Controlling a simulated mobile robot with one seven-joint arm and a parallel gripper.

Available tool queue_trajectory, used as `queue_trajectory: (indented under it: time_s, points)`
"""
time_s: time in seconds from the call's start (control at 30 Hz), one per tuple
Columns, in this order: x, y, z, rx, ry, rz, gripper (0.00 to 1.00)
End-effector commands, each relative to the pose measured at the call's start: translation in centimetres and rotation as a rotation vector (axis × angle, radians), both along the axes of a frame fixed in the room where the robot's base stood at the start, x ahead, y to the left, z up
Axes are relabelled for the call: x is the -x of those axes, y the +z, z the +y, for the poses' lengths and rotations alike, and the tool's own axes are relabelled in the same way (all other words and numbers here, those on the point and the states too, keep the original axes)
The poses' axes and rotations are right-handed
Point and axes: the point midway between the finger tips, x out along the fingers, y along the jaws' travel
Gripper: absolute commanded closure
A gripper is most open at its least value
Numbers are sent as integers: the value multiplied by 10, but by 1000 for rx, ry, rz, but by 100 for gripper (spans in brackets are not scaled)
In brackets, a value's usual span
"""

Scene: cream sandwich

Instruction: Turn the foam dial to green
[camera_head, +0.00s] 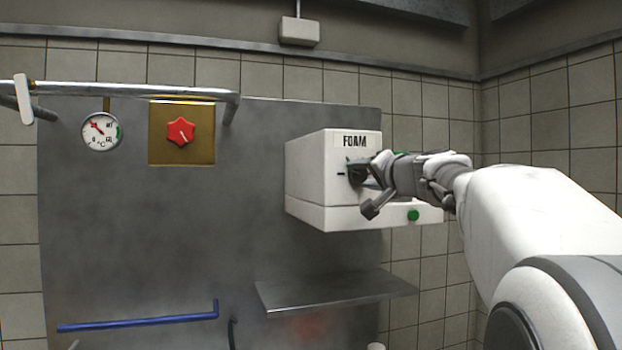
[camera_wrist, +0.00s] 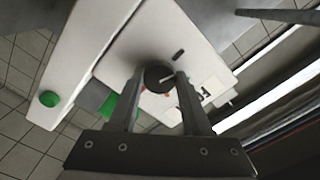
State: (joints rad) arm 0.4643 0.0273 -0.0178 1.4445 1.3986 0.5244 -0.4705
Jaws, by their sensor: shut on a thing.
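The white foam box (camera_head: 312,165) labelled FOAM is fixed to the metal wall panel; it also fills much of the wrist view (camera_wrist: 150,35). Its dark round dial (camera_head: 354,174) sits on the front face, partly hidden by my gripper. In the wrist view the dial (camera_wrist: 158,76) has a light pointer line and lies between my two fingertips. My gripper (camera_head: 367,176) is shut on the dial, with one finger on either side. A black mark (camera_wrist: 178,54) lies on the face beside the dial. Coloured marks near the dial are mostly hidden by the fingers.
A green button (camera_head: 413,215) is on the box's lower ledge. A metal shelf (camera_head: 335,289) juts out below the box. To the left are a red knob (camera_head: 180,131) on a brass plate, a gauge (camera_head: 102,131) and a pipe (camera_head: 140,90). A blue rail (camera_head: 140,319) is lower left.

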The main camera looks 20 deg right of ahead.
Motion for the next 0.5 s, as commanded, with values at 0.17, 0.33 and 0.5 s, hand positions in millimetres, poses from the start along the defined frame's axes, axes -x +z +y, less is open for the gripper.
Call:
queue_trajectory:
  time_s: [0.17, 0.33, 0.5]
  points:
    - [0, -1, 0, -166, 0, 6, 100]
    - [0, 0, 0, -325, 0, 11, 100]
    - [0, 0, 0, -469, 0, 16, 100]
